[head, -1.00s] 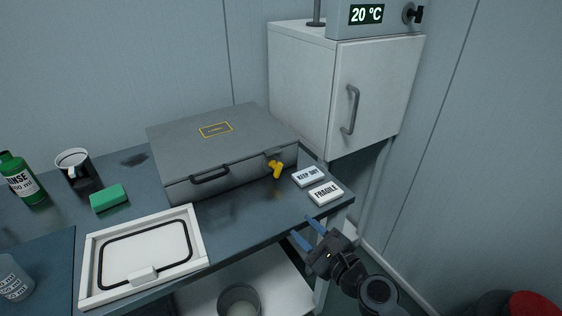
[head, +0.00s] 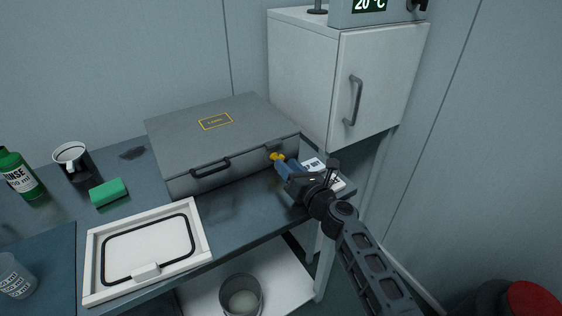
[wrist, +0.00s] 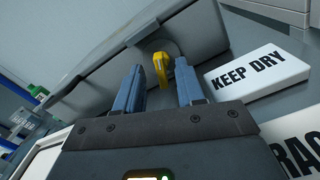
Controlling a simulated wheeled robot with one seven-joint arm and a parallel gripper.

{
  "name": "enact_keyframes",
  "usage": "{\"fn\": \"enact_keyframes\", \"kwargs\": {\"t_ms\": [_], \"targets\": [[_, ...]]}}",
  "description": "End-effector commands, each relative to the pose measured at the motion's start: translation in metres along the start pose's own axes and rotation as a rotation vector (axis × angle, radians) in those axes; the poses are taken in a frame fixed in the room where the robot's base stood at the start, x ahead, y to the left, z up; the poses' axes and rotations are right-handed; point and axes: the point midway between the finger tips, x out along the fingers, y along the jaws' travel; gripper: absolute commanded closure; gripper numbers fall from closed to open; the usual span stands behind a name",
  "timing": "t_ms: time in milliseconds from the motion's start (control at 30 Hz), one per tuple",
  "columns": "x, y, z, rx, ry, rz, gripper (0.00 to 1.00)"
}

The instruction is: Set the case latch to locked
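The grey case (head: 225,135) lies closed on the bench, with a dark handle (head: 210,168) on its front. The yellow case latch (head: 276,156) is at the right of the case's front face. My gripper (head: 281,166) is right in front of the latch and partly hides it in the head view. In the wrist view, my gripper's blue fingers (wrist: 158,88) are apart, and the latch (wrist: 161,68) shows between and just beyond them. I cannot tell whether the fingers touch it.
A "KEEP DRY" block (wrist: 258,70) lies just right of the fingers, beside a second label block (wrist: 297,140). A white cabinet (head: 350,85) stands behind on the right. A white framed panel (head: 90,270), a green block (head: 108,192) and a cup (head: 72,155) are on the left.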

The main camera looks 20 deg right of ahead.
Motion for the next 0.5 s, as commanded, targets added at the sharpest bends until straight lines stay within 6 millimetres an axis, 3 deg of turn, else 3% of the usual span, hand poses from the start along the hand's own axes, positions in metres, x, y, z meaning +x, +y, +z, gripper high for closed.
{"fn": "enact_keyframes", "kwargs": {"t_ms": [200,500], "targets": [[0.03,-0.001,-0.001,-0.001,-0.001,0.0,0.62],[0.04,0.0,0.0,0.0,0.0,0.0,0.62]]}}
